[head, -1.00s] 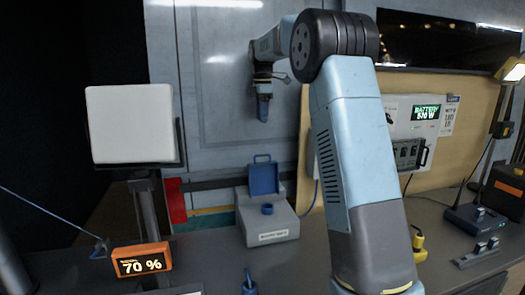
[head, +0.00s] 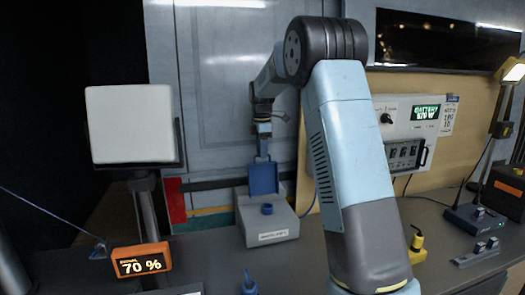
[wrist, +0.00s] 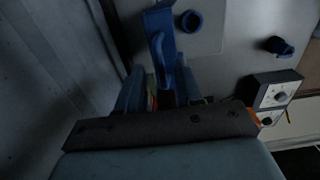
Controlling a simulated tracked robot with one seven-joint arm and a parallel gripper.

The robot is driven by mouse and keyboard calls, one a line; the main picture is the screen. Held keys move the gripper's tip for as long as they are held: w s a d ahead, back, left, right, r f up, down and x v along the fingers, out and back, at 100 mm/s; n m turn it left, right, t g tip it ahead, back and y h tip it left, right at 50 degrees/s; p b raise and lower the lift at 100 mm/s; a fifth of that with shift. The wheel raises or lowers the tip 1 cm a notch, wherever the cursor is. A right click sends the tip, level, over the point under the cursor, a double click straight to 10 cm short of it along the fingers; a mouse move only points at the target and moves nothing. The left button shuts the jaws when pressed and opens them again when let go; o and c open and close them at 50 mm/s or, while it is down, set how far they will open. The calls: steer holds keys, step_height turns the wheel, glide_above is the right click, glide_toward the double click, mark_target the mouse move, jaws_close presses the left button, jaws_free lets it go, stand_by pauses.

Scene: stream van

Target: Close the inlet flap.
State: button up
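The inlet flap (head: 263,180) is a blue panel standing upright, open, at the back of a grey box (head: 272,233) with a label on its front. My gripper (head: 262,152) points down at the flap's top edge in the head view and partly hides it. In the wrist view, the flap (wrist: 158,22) has a blue loop handle. My gripper's two blue fingers (wrist: 160,88) stand apart, one on each side of the handle end. I cannot tell whether they touch it.
A round blue inlet (head: 267,208) sits on the box top in front of the flap. A white panel on a stand (head: 132,124) and an orange 70 % display (head: 141,260) are at the left.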

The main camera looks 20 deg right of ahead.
steer(key=shift+f, duration=0.1)
steer(key=shift+c, duration=0.5)
jaws_close()
stand_by(0.9)
